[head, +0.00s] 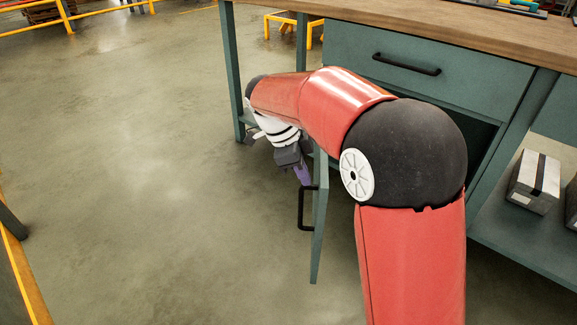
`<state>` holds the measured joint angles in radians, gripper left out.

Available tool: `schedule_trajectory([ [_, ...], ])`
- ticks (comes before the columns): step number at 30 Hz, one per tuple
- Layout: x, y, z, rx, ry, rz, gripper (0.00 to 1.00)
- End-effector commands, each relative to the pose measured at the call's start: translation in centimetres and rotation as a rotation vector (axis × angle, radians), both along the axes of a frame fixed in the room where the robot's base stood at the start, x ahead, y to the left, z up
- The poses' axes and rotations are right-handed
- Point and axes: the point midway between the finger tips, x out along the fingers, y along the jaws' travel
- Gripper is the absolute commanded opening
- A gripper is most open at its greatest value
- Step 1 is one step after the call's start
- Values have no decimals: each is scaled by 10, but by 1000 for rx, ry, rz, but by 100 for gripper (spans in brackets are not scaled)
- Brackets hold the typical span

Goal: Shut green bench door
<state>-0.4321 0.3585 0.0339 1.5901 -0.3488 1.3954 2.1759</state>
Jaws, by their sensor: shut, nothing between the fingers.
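The green bench (428,75) has a wooden top and a drawer with a black handle. Its green door (320,225) stands open, swung out toward me and seen nearly edge-on, with a black handle (303,208) on its left face. The dark opening of the cabinet shows to the right, partly behind my red arm. My gripper (303,178) is shut and empty, pointing down at the left side of the door, just above the handle. I cannot tell whether it touches the door. My arm hides the door's hinge side and much of the cabinet.
A grey box (534,182) with a dark stripe sits on the open lower shelf at the right, with another dark item beside it. The concrete floor (150,180) to the left is clear. Yellow rails (105,11) stand at the back left.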

Motion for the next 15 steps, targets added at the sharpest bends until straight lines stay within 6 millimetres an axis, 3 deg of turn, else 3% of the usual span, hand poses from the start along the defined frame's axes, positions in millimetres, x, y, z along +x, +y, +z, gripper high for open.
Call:
schedule_trajectory([
  [6,-1,-13,-1,0,2,1,0],
  [15,-1,-14,0,0,2,1,0],
])
